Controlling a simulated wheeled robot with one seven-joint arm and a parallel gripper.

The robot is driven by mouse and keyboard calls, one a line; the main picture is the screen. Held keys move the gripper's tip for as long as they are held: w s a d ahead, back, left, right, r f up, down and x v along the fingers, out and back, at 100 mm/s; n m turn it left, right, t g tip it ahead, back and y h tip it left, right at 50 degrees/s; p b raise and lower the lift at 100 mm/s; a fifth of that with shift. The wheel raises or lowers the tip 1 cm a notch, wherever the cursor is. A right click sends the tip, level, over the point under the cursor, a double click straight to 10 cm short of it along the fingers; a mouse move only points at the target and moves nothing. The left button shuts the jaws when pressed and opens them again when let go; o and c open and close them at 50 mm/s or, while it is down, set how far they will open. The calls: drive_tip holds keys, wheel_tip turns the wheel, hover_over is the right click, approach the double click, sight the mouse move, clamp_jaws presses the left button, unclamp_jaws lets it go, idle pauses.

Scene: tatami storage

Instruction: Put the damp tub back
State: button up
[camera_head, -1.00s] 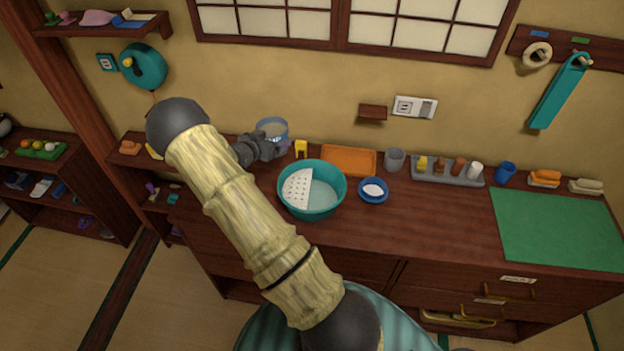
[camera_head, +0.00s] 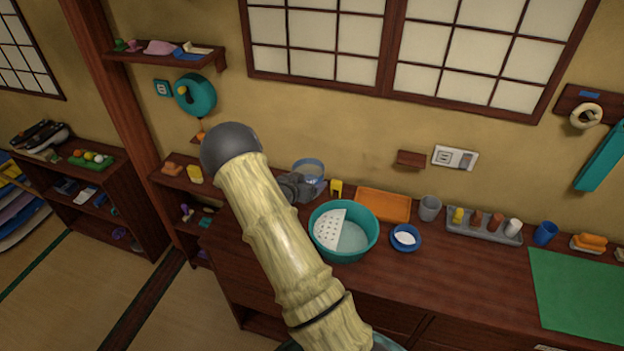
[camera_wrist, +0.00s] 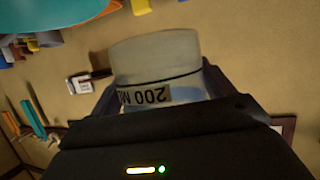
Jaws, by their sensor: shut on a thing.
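A round tub (camera_head: 309,170), bluish and see-through with a pale content, is at the back left of the worktop, behind the teal basin. My gripper (camera_head: 298,187) is shut on it; my arm hides part of the hold. In the wrist view the tub (camera_wrist: 156,60) sits between the two fingers of my gripper (camera_wrist: 160,100).
The teal basin (camera_head: 369,228) holds a white perforated half-plate. Close by are a yellow item (camera_head: 336,188), an orange tray (camera_head: 383,205), a blue dish (camera_head: 405,238), a grey cup (camera_head: 430,208) and a grey rack (camera_head: 484,234). A green mat (camera_head: 580,295) lies bare at the right.

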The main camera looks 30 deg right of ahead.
drive_tip(key=s+a+f+n+t+y, duration=0.2)
drive_tip(key=a+f+n+y, duration=0.1)
drive_tip(key=a, duration=0.5)
drive_tip(key=s+a+f+n+t+y+b, duration=0.1)
drive_tip(key=s+a+f+n+t+y, duration=0.1)
drive_tip(key=a+n+y, duration=0.3)
drive_tip(key=s+a+f+n+t+y+b, duration=0.1)
drive_tip(key=s+a+f+n+t+y, duration=0.2)
drive_tip(key=a, duration=0.8)
drive_tip(key=shift+s+f+n+y, duration=0.4)
drive_tip(key=shift+n, duration=0.2)
drive_tip(key=shift+a, duration=0.2)
